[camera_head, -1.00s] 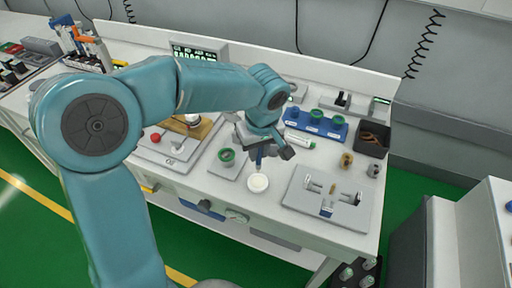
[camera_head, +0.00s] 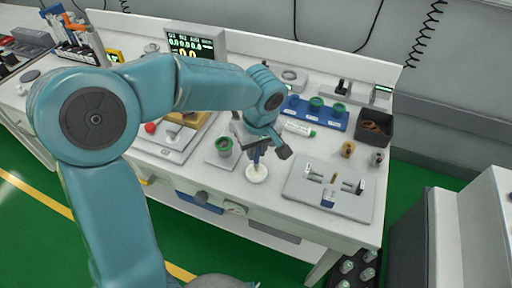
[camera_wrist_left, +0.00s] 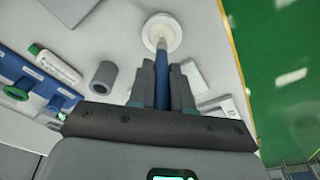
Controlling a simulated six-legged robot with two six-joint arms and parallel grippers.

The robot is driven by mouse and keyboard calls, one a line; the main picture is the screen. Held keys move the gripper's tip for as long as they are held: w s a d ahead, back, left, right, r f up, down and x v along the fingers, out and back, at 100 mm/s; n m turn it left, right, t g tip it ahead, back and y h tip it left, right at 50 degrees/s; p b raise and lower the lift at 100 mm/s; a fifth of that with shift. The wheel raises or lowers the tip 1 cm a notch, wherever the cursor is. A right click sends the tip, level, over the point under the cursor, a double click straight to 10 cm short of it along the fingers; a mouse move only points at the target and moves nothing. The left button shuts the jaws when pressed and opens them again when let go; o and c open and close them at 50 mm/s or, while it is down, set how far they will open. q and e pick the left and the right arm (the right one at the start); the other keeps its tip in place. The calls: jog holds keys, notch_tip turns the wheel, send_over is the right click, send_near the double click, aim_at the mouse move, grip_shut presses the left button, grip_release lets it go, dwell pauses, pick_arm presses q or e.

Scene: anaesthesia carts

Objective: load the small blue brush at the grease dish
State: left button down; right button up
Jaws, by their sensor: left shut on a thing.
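My left gripper (camera_head: 259,146) is shut on the small blue brush (camera_head: 256,156), which points down. The white round grease dish (camera_head: 257,179) stands on the bench right below, near its front edge. The brush's pale tip overlaps the dish's middle; whether it touches the grease is hard to tell. In the left wrist view the blue brush (camera_wrist_left: 162,80) sits between the two grey fingers (camera_wrist_left: 162,88), and its tip lies over the white dish (camera_wrist_left: 176,27). My right gripper is not in view.
A grey plate with fixtures (camera_head: 300,188) lies to the right. Behind are a white tube (camera_head: 299,129), a blue rack (camera_head: 318,111), a dark bin (camera_head: 375,128) and a display (camera_head: 193,45).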

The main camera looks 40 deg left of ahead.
pick_arm(q)
jog(key=shift+f+b, duration=0.65)
jog(key=shift+b, duration=0.1)
dwell(1.7)
jog(key=shift+r+p, duration=2.55)
jog(key=shift+r, duration=1.05)
jog(key=shift+f, duration=0.1)
